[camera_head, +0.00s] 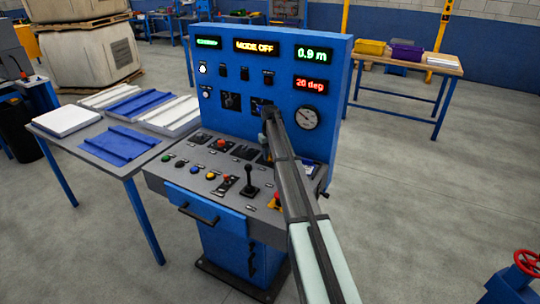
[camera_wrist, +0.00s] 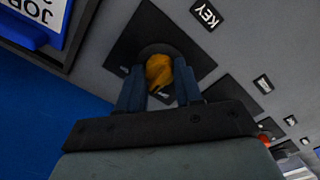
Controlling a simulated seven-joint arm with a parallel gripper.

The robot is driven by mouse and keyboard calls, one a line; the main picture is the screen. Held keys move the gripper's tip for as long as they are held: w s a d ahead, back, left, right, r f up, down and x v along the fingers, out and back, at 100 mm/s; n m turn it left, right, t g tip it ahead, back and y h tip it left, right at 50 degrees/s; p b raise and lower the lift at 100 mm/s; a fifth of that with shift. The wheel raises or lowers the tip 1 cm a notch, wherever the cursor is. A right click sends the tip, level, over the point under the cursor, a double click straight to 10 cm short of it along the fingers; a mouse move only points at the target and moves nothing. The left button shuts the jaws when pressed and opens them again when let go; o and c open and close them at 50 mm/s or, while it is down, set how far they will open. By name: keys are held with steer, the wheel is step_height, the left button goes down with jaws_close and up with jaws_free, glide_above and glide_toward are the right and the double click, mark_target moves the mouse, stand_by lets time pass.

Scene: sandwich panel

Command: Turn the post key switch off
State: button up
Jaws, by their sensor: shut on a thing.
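The plate sits on a grey panel surface. In the head view my dark arm crosses the right part of the blue control console (camera_head: 345,60), and the key and my fingertips cannot be made out there.
The console's yellow display (camera_head: 256,47) reads MODE OFF; others read 0.9 m (camera_head: 314,54) and 20 deg (camera_head: 311,85). A joystick (camera_head: 249,178) and several coloured buttons stand left of my arm. A card with JOB on it (camera_wrist: 38,14) lies near the key.

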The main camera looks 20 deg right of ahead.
mark_target(270, 154)
steer(key=n, duration=0.4)
steer(key=shift+n, duration=1.9)
steer(key=o, duration=1.1)
steer(key=shift+c, duration=0.2)
steer(key=shift+r, duration=0.1)
step_height(270, 154, up, 14)
